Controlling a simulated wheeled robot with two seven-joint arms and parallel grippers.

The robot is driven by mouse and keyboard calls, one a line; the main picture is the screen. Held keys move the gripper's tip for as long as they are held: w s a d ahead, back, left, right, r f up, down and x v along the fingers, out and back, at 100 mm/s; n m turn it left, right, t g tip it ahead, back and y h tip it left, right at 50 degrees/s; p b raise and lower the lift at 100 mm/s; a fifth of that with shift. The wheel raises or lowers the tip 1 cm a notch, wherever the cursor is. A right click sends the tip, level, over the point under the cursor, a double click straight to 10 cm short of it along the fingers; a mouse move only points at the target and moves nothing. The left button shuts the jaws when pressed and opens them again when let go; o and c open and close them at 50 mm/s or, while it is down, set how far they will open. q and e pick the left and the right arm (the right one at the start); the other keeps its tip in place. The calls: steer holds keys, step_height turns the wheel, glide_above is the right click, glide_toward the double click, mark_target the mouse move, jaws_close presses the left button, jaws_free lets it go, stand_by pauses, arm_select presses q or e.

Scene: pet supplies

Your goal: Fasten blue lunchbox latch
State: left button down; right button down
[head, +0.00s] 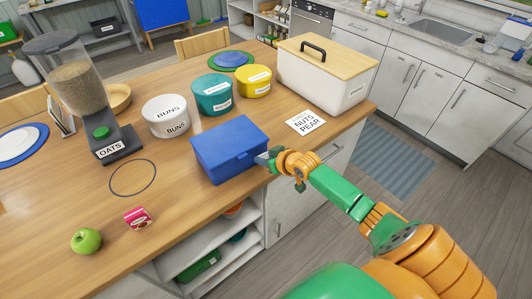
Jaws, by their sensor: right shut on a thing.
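The blue lunchbox (229,149) sits on the wooden table near its front edge, with its lid down. A small latch shows on its front side (243,156), too small to tell whether it is fastened. My right gripper (268,160) is at the lunchbox's right front corner. It is shut against the box there, and its fingertips partly hide that corner. I cannot tell which part of the box is between the fingers. My left gripper is not in view.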

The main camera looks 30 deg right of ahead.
steer(key=g, duration=0.1)
steer(key=w+r+g, duration=0.1)
steer(key=g, duration=0.1)
steer(key=shift+r+g, duration=0.15)
steer(key=shift+g, duration=0.15)
steer(key=shift+w+g+b, duration=0.25)
steer(key=shift+g+b, duration=0.05)
steer(key=shift+g, duration=0.5)
steer(key=shift+w+g+b, duration=0.1)
steer(key=shift+g+b, duration=0.2)
steer(key=shift+b, duration=0.05)
steer(key=g+b, duration=0.1)
steer(key=b, duration=0.3)
steer(key=shift+w+g+b, duration=0.25)
steer(key=shift+g+b, duration=0.05)
steer(key=shift+g, duration=0.1)
steer(key=shift+r+b, duration=0.2)
steer(key=shift+b, duration=0.3)
steer(key=shift+g, duration=0.3)
steer(key=c, duration=0.5)
jaws_free()
